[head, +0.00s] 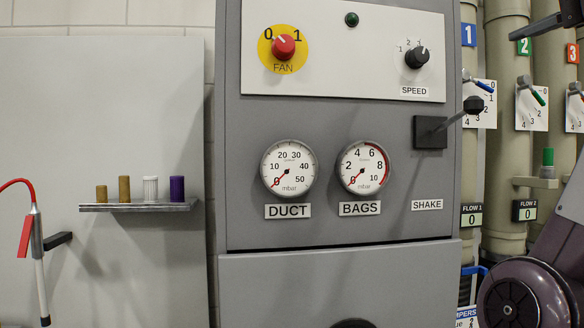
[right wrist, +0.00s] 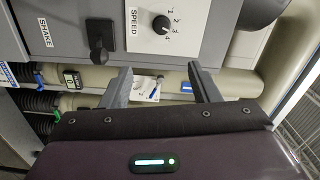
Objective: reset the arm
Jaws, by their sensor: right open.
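My right gripper (right wrist: 160,70) is open in the right wrist view, its two grey fingers wide apart with nothing between them. It is near the grey control panel (right wrist: 75,12) and in front of the beige pipes (right wrist: 170,80). In the head view, part of my right arm (head: 520,300) shows at the lower right, dark purple. A dark bar (head: 548,27) reaches in at the top right; I cannot tell if it is a gripper finger. My left arm and gripper are not in view.
The grey cabinet (head: 340,285) carries a red FAN knob (head: 284,47), a black SPEED knob (head: 417,57), two gauges and a protruding SHAKE lever (head: 473,105). Pipes with small valve handles (head: 530,90) stand at right. A small shelf (head: 140,207) with coloured cylinders is at left.

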